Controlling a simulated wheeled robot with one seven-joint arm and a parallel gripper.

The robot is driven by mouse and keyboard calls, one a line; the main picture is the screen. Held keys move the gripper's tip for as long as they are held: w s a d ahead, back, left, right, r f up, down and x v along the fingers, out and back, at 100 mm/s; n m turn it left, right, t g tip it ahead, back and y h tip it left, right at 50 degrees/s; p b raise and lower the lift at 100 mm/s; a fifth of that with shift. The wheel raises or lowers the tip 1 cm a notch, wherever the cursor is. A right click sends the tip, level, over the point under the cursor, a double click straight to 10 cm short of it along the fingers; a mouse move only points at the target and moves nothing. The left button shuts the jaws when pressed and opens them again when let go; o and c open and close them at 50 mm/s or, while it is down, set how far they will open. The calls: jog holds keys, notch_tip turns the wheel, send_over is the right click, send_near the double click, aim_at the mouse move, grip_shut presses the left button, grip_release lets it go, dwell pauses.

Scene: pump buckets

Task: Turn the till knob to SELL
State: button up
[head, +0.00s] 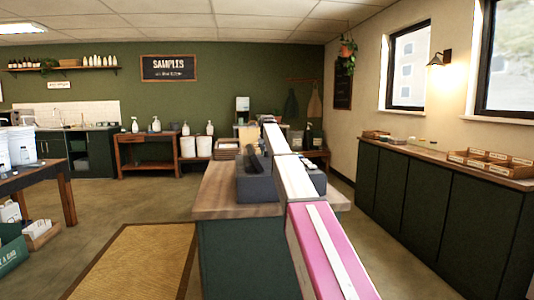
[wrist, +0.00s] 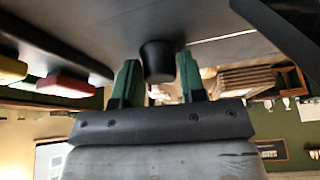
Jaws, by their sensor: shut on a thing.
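The dark grey till (head: 257,185) stands on the wooden-topped counter in the head view, partly hidden by my arm. In the wrist view the till's dark face (wrist: 105,25) fills the top of the picture. A round black knob (wrist: 158,58) sticks out from it. My gripper (wrist: 157,72) has its two green fingers on either side of the knob, shut on it. No SELL marking shows, and I cannot tell which way the knob points. In the head view my gripper is hidden behind my arm.
A red key (wrist: 66,86) and a yellow key (wrist: 10,68) sit at left in the wrist view. The counter's wooden top (head: 212,198) surrounds the till. A cabinet (head: 430,190) with wooden trays runs along the right wall. A woven mat (head: 135,262) lies on the floor at left.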

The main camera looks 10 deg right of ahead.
jog(key=shift+m, duration=0.6)
jog(key=shift+h, duration=0.3)
jog(key=o, duration=0.9)
jog(key=shift+c, duration=0.2)
jog(key=shift+r, duration=0.15)
jog(key=v, duration=1)
jog(key=shift+r, duration=0.25)
jog(key=shift+a, duration=0.1)
